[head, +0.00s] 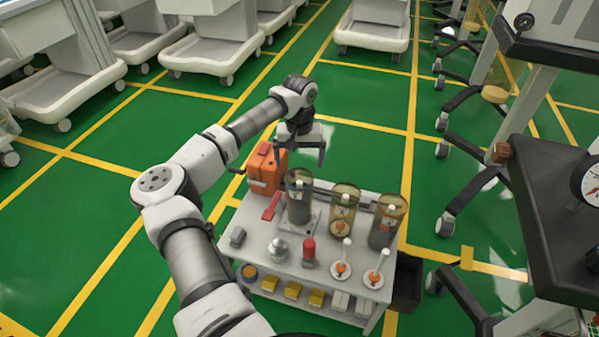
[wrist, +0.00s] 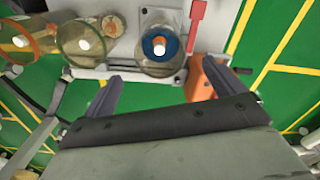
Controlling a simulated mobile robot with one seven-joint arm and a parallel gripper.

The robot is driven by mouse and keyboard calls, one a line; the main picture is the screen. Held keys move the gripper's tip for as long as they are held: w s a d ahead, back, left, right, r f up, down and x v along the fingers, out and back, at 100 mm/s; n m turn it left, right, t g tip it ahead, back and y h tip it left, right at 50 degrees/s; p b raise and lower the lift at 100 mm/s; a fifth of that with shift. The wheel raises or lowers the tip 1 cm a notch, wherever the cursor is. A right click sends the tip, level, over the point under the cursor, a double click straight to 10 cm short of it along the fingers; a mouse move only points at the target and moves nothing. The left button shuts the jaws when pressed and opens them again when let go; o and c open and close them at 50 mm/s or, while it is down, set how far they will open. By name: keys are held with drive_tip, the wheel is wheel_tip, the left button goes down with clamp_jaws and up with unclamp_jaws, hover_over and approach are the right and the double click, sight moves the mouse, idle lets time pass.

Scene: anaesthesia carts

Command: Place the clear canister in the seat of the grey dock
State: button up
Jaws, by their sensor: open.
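The clear canister (head: 299,203) has a dark rim and stands upright at the back of the white cart, on the grey dock (head: 311,224). In the wrist view the canister (wrist: 150,65) shows from above with a blue ring and white knob inside. The dock (wrist: 181,77) shows as a grey plate around its base. I cannot tell whether the canister is fully down in the seat. My gripper (head: 310,158) is open and empty, just behind and above the canister. In the wrist view its fingers (wrist: 160,84) are spread on either side, apart from the canister.
Two amber-tinted canisters (head: 343,210) (head: 386,224) stand right of the clear one. An orange box (head: 264,170) and red lever (head: 271,207) are to its left. A silver dome (head: 278,249), red bottle (head: 308,252) and two white-handled items (head: 341,268) occupy the front.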

drive_tip(key=shift+r, duration=1.75)
